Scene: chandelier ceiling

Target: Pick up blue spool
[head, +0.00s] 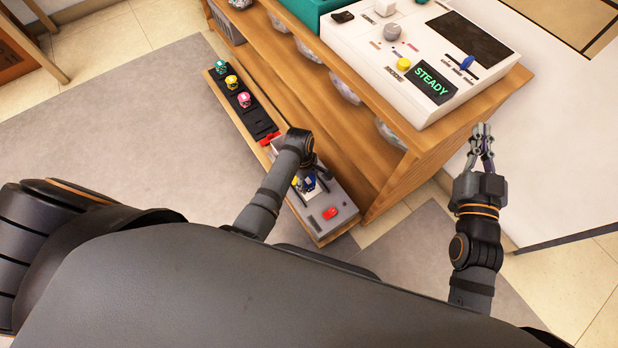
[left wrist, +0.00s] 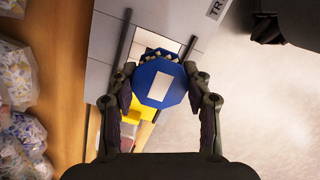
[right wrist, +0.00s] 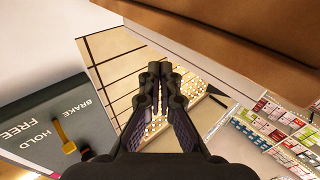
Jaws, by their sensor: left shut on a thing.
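The blue spool (left wrist: 160,83) is octagonal with a white patch on its face. It sits between the two fingers of my left gripper (left wrist: 160,92), which is shut on it. In the head view the blue spool (head: 308,184) shows small and partly hidden below my left gripper (head: 310,178), over the grey panel on the low wooden shelf. I cannot tell whether it is clear of the panel. My right gripper (head: 484,142) is apart from it, to the right of the white console. Its fingertips (right wrist: 159,72) are together and empty.
Green (head: 220,66), yellow (head: 231,81) and pink (head: 244,99) spools stand in a row on the black strip. The grey panel carries a red piece (head: 330,213). A white console (head: 350,45) reading STEADY stands on the wooden cabinet. A yellow piece (left wrist: 135,112) lies below the blue spool.

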